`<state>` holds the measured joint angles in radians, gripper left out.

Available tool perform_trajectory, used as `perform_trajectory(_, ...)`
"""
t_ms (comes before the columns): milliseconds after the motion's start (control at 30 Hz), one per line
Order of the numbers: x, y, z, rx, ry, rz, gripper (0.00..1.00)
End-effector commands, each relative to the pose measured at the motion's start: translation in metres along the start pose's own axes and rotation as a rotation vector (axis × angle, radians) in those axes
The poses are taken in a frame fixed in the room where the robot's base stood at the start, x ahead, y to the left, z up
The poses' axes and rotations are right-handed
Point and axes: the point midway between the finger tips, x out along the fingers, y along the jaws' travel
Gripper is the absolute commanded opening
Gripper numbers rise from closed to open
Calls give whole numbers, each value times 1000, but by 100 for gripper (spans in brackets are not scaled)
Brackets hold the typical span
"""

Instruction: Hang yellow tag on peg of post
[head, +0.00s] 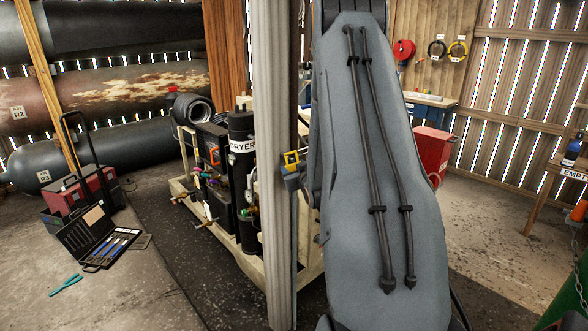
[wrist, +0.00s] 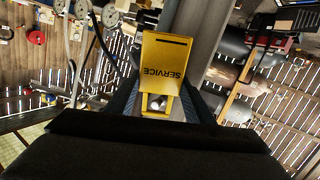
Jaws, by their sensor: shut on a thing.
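The yellow tag (wrist: 165,62) reads SERVICE, upside down in the wrist view, and has a dark slot near one end. My gripper (wrist: 158,106) is shut on the tag's other end, where there is an opening. A grey upright (wrist: 204,28) shows behind the tag in the wrist view. I cannot make out the peg, or whether the tag touches the post.
My large grey arm link blocks the middle right of the head view. The compressor skid with a black dryer (head: 241,150) stands behind the post. A red toolbox (head: 85,188) and an open tool case (head: 105,240) are on the floor at left. A workbench (head: 435,100) stands at the back.

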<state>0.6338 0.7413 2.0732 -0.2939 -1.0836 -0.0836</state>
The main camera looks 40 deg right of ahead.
Motion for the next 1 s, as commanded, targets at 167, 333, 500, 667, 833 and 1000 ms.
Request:
perform_trajectory(167,0,0,2,0,0,0,26)
perform_trajectory(333,1,-1,5,0,0,0,26)
perform_trajectory(500,2,-2,8,0,0,0,26)
perform_trajectory(667,2,-2,10,0,0,0,26)
perform_trajectory(833,2,-2,10,0,0,0,26)
perform_trajectory(1000,2,-2,10,0,0,0,26)
